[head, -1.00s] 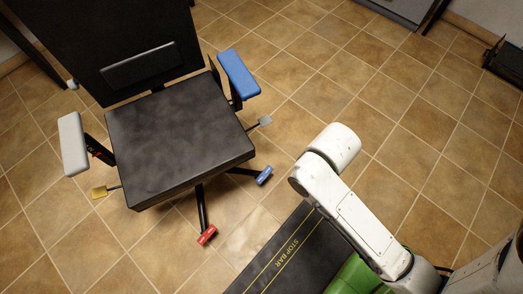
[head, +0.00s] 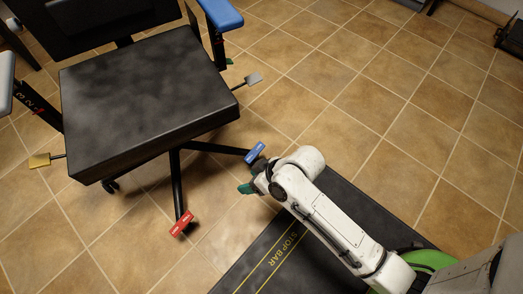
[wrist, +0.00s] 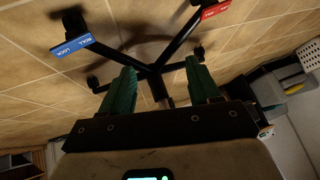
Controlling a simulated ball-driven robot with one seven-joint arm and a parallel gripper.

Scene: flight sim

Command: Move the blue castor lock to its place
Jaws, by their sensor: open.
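The blue castor lock (head: 255,152) is a small blue bar at the outer end of one leg of the black office chair (head: 150,95). In the wrist view the blue lock (wrist: 72,47) sits at the upper left, with white lettering that appears to read "ROLL LOCK". My gripper (head: 248,187) is just below the blue lock in the head view, partly hidden by my white arm. In the wrist view my gripper (wrist: 160,82) has two green fingers spread wide with nothing between them; the blue lock is outside them, beyond the left finger.
A red castor lock (head: 182,222) sits on another chair leg. A yellow paddle (head: 40,160) and a grey paddle (head: 254,79) stick out from the seat's sides. A black mat marked "STOP BAR" (head: 286,247) lies under my arm.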

